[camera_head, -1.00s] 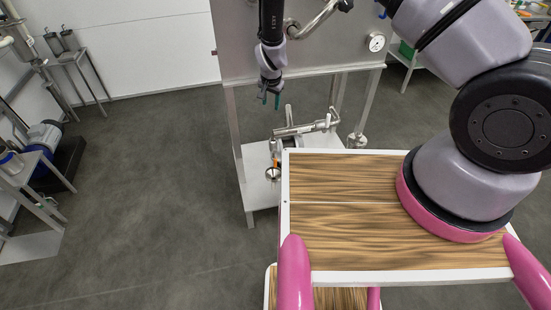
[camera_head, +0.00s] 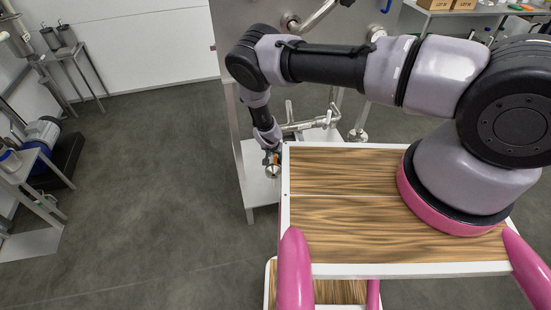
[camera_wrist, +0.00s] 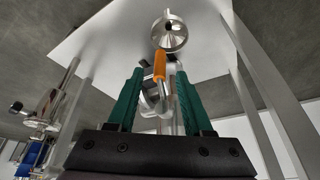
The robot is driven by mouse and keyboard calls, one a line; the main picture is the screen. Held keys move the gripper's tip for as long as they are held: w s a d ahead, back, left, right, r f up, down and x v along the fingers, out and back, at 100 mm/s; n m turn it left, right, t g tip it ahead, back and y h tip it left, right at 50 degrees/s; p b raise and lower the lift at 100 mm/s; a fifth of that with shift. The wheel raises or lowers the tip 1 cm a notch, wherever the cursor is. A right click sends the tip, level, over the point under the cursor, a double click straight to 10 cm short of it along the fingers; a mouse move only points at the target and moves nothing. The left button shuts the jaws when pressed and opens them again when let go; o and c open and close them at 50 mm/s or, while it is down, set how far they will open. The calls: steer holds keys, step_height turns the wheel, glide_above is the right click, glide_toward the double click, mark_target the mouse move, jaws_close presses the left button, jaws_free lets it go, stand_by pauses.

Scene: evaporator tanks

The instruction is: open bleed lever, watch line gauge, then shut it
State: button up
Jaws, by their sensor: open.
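The bleed lever has an orange handle (camera_wrist: 159,67) and sits on a steel pipe fitting below the tank. In the wrist view it lies between my two green fingers, which are apart; I cannot tell whether they touch it. My gripper (camera_wrist: 160,76) is open. In the head view my gripper is down at the fitting, largely hidden by my wrist, and a bit of orange (camera_head: 275,158) shows there. The line gauge on the tank front is almost wholly hidden behind my arm, so its needle cannot be read.
A round steel outlet (camera_wrist: 169,36) is just beyond the handle. A horizontal steel pipe (camera_head: 305,125) runs beside my wrist. The stand's legs (camera_wrist: 250,85) and lower shelf (camera_head: 258,188) are close by. Open floor (camera_head: 150,200) lies to the left.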

mark_target(275, 156)
steer(key=shift+x, duration=2)
steer(key=shift+c, duration=0.3)
jaws_close()
